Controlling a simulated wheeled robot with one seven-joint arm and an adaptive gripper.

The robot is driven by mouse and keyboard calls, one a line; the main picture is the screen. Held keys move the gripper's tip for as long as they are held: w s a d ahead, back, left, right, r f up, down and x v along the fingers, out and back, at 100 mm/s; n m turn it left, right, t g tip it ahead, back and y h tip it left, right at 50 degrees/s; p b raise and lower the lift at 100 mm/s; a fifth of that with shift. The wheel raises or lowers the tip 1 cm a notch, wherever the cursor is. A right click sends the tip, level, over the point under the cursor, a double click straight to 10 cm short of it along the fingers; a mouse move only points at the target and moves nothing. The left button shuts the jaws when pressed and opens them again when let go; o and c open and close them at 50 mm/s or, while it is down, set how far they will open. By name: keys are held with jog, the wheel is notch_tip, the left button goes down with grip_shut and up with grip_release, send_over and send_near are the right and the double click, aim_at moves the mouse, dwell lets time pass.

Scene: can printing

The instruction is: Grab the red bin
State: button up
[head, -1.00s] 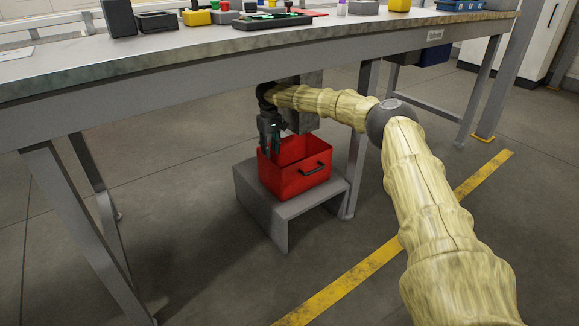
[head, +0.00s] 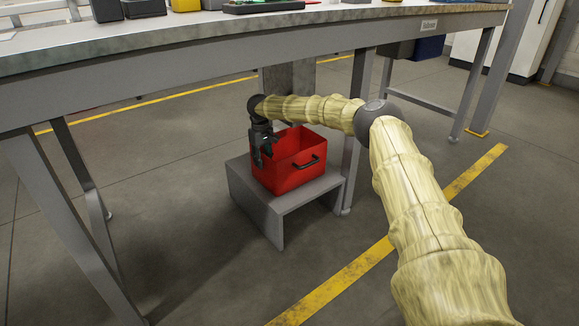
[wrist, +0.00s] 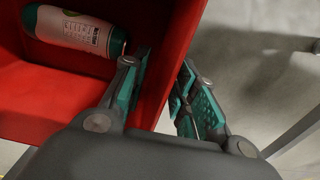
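The red bin (head: 300,175), an open box with a dark handle on its front, stands upright on a low grey step under the table. In the wrist view, the bin's wall (wrist: 172,55) runs between my two fingers. A white and green can or bottle (wrist: 75,30) lies on its side inside. My gripper (head: 262,150) points down at the bin's left rim. In the wrist view, my gripper (wrist: 164,72) has one teal-padded finger inside the bin and one outside. The fingers are apart, with a gap visible around the wall.
The grey step (head: 290,203) carries the bin. The long table (head: 180,92) spans above, with legs on both sides. A grey upright (head: 290,78) stands behind the bin. The floor in front is open, crossed by a yellow line (head: 345,278).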

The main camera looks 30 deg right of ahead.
notch_tip(320, 180, down, 2)
jog(key=shift+f+b, duration=0.25)
jog(key=shift+b, duration=0.25)
grip_shut()
jog(key=shift+r, duration=0.1)
